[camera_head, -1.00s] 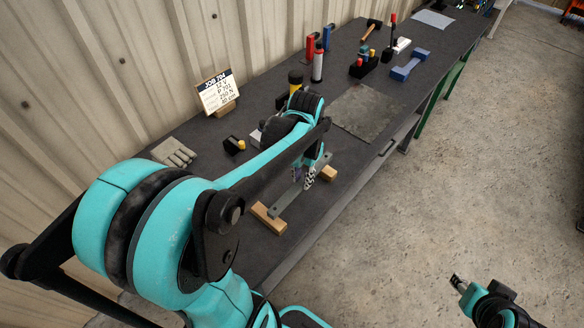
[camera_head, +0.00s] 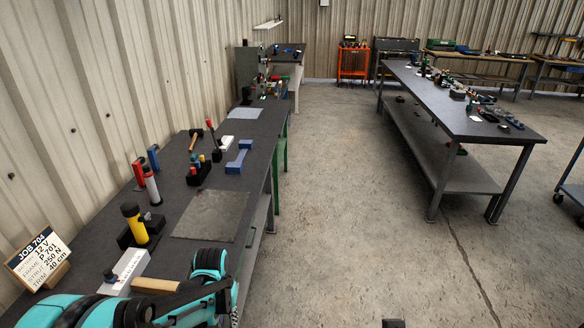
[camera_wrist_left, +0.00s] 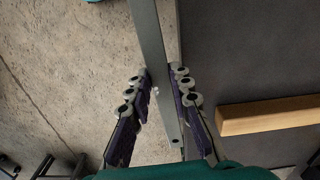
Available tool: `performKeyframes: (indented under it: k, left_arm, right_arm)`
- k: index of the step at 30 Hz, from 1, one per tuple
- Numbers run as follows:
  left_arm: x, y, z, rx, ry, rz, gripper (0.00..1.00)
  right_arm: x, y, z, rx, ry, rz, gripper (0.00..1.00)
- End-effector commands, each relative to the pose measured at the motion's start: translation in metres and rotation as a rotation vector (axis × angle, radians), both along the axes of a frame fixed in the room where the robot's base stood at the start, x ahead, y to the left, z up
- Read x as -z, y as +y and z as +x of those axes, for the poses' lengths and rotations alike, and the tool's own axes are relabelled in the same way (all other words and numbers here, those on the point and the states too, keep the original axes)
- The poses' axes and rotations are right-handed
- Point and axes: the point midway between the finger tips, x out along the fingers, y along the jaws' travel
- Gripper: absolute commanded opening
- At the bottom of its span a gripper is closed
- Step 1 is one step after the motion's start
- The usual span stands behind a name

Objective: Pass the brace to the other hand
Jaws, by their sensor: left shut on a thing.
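The brace (camera_wrist_left: 150,40) is a long flat grey metal bar with a small hole near its lower end, seen in the left wrist view. My left gripper (camera_wrist_left: 160,84) has its fingers on both sides of the bar and is shut on it. The bar lies across the view of the bench edge and floor, apart from a wooden block (camera_wrist_left: 265,115) on the bench. In the head view my left arm fills the bottom edge; its fingers and the brace are hidden or out of frame. My right gripper is not clearly seen; a small dark shape at the bottom edge is unclear.
The floor to the right is open, up to another bench (camera_head: 450,110).

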Motion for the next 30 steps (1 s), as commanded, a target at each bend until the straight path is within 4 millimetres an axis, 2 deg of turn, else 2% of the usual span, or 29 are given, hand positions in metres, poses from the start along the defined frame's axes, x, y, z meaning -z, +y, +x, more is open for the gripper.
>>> performKeyframes:
  k: [5, 11, 14, 24, 30]
  left_arm:
    - [0.010, -0.006, 0.002, -0.004, 0.000, 0.000, 0.00]
    - [0.003, -0.015, 0.008, 0.009, 0.000, 0.000, 0.00]
    - [-0.008, -0.030, 0.016, 0.030, 0.000, 0.000, 0.00]
    - [-0.065, -0.105, 0.061, 0.129, 0.001, 0.000, 0.00]
    - [-0.091, -0.141, 0.083, 0.175, 0.001, 0.000, 0.00]
  right_arm:
    - [0.002, 0.000, 0.000, 0.000, 0.000, 0.000, 0.40]
    - [0.001, 0.000, 0.000, 0.000, 0.000, 0.000, 0.40]
    - [0.001, 0.000, 0.000, 0.000, 0.000, 0.000, 0.40]
    - [0.001, 0.000, 0.000, 0.000, 0.000, 0.000, 0.40]
    - [0.001, 0.000, 0.000, 0.000, 0.000, 0.000, 0.40]
